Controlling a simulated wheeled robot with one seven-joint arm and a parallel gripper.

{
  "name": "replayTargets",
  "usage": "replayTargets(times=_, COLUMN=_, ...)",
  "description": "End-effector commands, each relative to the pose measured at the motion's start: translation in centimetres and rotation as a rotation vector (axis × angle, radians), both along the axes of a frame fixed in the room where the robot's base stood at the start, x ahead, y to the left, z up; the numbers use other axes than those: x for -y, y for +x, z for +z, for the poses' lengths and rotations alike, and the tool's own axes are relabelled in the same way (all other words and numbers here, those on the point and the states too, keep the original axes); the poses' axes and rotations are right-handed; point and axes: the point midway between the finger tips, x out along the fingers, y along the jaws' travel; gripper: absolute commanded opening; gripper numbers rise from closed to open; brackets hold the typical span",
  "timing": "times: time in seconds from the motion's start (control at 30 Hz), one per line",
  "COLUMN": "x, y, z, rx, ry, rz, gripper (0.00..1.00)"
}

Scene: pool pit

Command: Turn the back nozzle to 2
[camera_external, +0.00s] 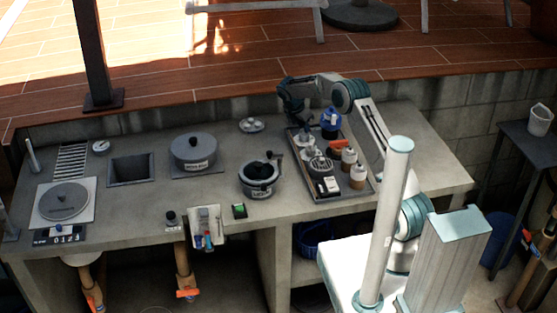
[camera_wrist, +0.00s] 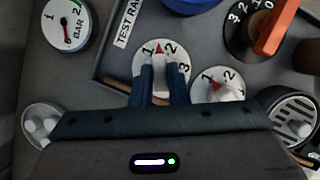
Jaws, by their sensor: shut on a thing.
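The dial between my fingers appears to be the back nozzle (camera_wrist: 160,57). It is a white disc marked 1, 2 and 3, with a red pointer at the top of its knob. The pointer stands between the 1 and the 2. My gripper (camera_wrist: 161,88) is shut on its knob, with one dark blue finger on each side. The fingers cover the lower part of the dial. In the external view my gripper (camera_external: 297,118) is over the back left part of the tray (camera_external: 345,196). A second white dial (camera_wrist: 218,90) with a red pointer sits to the right.
A black dial with an orange handle (camera_wrist: 279,25) is at the upper right. Several jars and a blue item (camera_external: 330,121) crowd the tray. A dark pot (camera_external: 259,180) stands left of it.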

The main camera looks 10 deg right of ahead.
Motion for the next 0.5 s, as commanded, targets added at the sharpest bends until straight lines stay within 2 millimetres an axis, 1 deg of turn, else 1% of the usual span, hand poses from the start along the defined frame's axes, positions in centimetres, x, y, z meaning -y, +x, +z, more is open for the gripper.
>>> replayTargets(times=0.2, x=-0.12, y=0.05, z=-0.21, rx=-0.005, ry=0.0, rz=-0.192, gripper=0.0)
replayTargets(times=0.5, x=-0.11, y=0.11, z=-0.27, rx=-0.006, ry=-0.001, rz=-0.388, gripper=0.0)
